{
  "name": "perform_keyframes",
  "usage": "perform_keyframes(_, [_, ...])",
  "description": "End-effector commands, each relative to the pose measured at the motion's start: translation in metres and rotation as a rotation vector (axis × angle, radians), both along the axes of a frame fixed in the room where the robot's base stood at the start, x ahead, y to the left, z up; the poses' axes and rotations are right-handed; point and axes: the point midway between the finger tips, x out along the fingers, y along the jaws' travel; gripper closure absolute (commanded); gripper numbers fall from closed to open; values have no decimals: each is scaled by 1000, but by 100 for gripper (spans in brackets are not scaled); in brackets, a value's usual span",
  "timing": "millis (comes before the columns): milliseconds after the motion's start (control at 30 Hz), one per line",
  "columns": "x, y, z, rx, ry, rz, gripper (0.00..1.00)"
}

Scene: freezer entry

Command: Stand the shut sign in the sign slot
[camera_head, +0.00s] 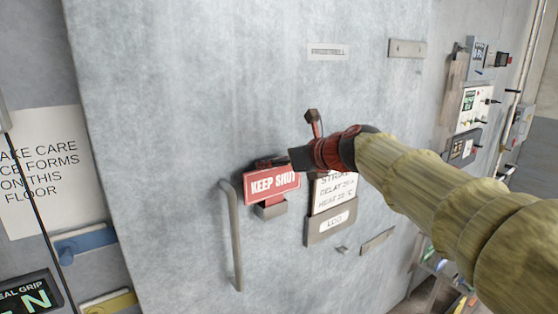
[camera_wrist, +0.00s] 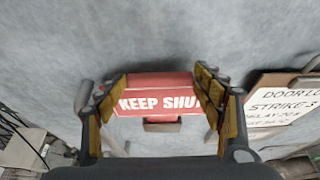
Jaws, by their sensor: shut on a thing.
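The red sign (camera_head: 272,184) with white "KEEP SHUT" lettering is upright, slightly tilted in the head view, in front of the grey door. My gripper (camera_head: 278,163) is shut on the sign from above. In the wrist view, the yellow-padded fingers of my gripper (camera_wrist: 162,84) sit at both sides of the sign (camera_wrist: 160,100), covering the end of its lettering. The small grey sign slot (camera_head: 271,211) is on the door just below the sign. A red lower part of the sign reaches the slot's top in the head view. I cannot tell whether it is inside.
A vertical door handle (camera_head: 233,235) stands left of the slot. A holder with a door log card (camera_head: 331,222) is close on the right, below my arm. Control boxes (camera_head: 473,108) are on the far right wall.

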Motion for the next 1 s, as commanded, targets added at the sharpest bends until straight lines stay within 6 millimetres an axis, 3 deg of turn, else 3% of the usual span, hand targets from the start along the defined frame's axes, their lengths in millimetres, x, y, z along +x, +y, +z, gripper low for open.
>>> perform_keyframes(1000, [0, 0, -9, 1, -1, 0, 53])
